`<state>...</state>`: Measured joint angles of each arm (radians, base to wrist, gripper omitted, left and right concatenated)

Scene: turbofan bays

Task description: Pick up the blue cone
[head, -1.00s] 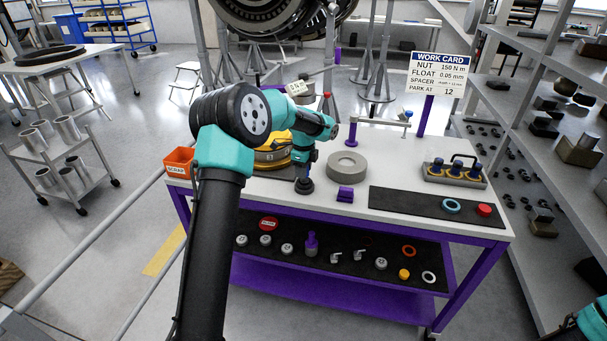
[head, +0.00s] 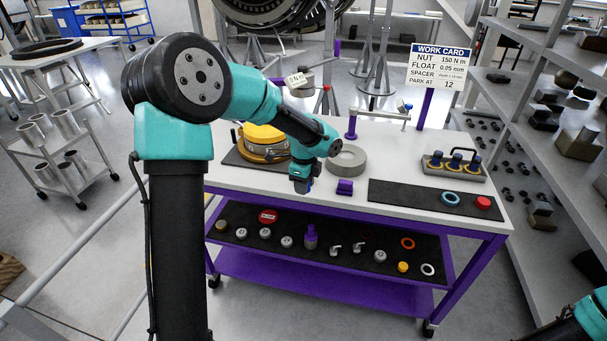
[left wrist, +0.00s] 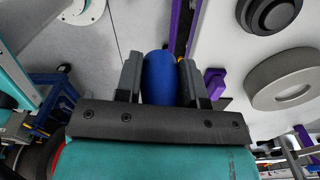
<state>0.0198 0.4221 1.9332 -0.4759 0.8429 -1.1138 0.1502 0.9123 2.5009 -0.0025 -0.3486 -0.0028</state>
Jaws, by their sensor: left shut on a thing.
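The blue cone is held between the two grey fingers of my left gripper (left wrist: 160,82), which are shut on it. In the left wrist view the cone (left wrist: 158,76) shows as a smooth rounded blue body with a finger on each side. In the head view my left gripper (head: 301,183) is near the front edge of the white bench top (head: 400,150), left of a purple block. A small blue patch shows at its tip. Whether the cone touches the bench top cannot be told. My right gripper is out of view.
A grey ring (head: 346,160) and a purple block (head: 344,187) are right of the gripper. A yellow-topped round assembly (head: 264,142) stands behind it. A lower shelf (head: 325,285) runs below. A dark mat (head: 430,202) holds a blue ring (head: 451,199) and a red cap (head: 483,202).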

